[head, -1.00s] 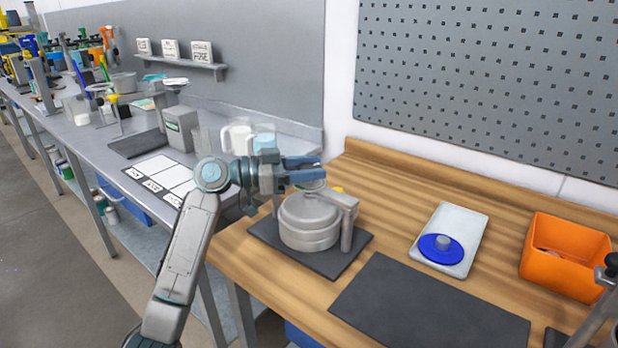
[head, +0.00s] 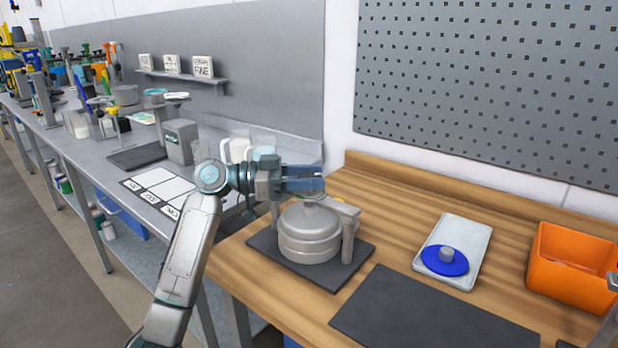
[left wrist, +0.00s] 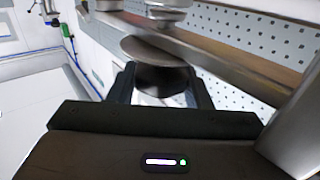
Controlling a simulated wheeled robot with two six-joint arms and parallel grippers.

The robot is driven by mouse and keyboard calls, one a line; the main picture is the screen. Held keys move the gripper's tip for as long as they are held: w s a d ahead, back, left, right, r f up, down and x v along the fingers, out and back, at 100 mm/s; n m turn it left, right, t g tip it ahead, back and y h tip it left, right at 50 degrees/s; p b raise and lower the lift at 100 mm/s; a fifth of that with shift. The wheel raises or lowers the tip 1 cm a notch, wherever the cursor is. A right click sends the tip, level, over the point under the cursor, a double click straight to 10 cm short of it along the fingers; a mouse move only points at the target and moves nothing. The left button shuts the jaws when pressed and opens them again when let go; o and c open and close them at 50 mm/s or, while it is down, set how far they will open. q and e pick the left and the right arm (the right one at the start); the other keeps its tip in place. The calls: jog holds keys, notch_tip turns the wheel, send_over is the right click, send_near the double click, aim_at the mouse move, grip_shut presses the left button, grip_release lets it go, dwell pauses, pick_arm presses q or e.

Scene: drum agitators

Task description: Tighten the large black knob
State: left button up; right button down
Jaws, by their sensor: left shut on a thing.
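My left gripper (head: 318,184) is over the top of a grey lidded drum (head: 309,236) with a bracket (head: 348,215) at its side. In the left wrist view, the fingers (left wrist: 162,88) are shut on a black, round knob (left wrist: 163,80), one finger on each side. A grey disc (left wrist: 150,50) lies against the knob there. In the head view the gripper hides the knob.
The drum stands on a dark mat (head: 290,270) on the wooden bench. To the right are a bare dark mat (head: 430,318), a pale tray (head: 472,238) with a blue disc (head: 445,263), and an orange bin (head: 565,290). A grey bench (head: 110,150) runs off left.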

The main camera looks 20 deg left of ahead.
pick_arm(q)
jog(key=shift+r, duration=0.2)
jog(key=o, duration=1)
jog(key=shift+f, duration=0.1)
jog(key=shift+a, duration=0.1)
jog(key=shift+s+a, duration=0.1)
jog(key=shift+a, duration=0.05)
jog(key=b+v, duration=0.2)
jog(key=v, duration=0.8)
jog(key=shift+a+b, duration=0.2)
jog(key=shift+b, duration=0.2)
pick_arm(e)
notch_tip(320, 180, up, 9)
jog(key=w, duration=0.1)
jog(key=shift+a+t, duration=0.4)
jog(key=shift+w, duration=0.1)
